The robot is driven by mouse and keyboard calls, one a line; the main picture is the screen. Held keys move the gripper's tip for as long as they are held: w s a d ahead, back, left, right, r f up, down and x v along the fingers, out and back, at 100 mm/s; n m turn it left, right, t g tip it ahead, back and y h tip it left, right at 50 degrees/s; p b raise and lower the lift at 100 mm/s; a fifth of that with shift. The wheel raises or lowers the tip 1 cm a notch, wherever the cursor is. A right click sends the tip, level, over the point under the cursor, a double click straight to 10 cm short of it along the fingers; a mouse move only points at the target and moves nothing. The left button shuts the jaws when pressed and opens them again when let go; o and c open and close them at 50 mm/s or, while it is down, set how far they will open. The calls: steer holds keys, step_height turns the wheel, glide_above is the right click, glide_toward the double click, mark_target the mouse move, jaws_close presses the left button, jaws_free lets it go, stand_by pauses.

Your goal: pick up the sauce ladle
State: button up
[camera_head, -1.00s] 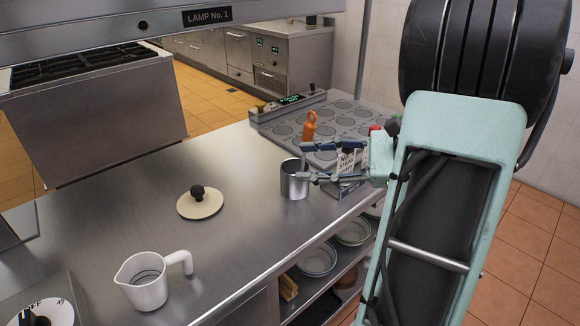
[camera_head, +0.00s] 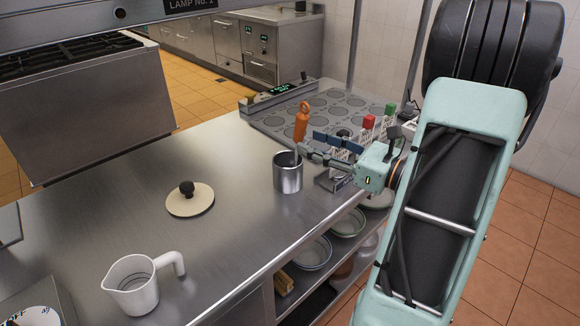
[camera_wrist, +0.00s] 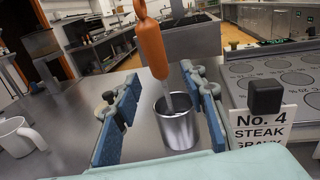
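The sauce ladle (camera_head: 302,122) has an orange handle with a ring at its top and stands leaning in a metal cup (camera_head: 287,177) on the steel counter. In the wrist view, the orange handle (camera_wrist: 151,45) rises in the middle, and its thin shaft goes down into the cup (camera_wrist: 178,128). The ladle's lower end is hidden in the cup. My gripper (camera_head: 312,142) is just right of the ladle, fingers pointing toward it. In the wrist view, my gripper (camera_wrist: 160,80) is open, with the handle showing between its blue fingers. I cannot tell whether either finger touches it.
A sign reading "No. 4 STEAK" (camera_wrist: 262,124) stands close to the right finger. A hob with round plates (camera_head: 330,110) lies behind. Red (camera_head: 369,121) and green (camera_head: 390,109) tops stand to the right.

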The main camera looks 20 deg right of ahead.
mark_target(299, 137)
steer(key=x, duration=0.4)
steer(key=shift+w+a, duration=0.2)
steer(key=shift+w, duration=0.15)
steer(key=shift+r, duration=0.1)
jaws_close()
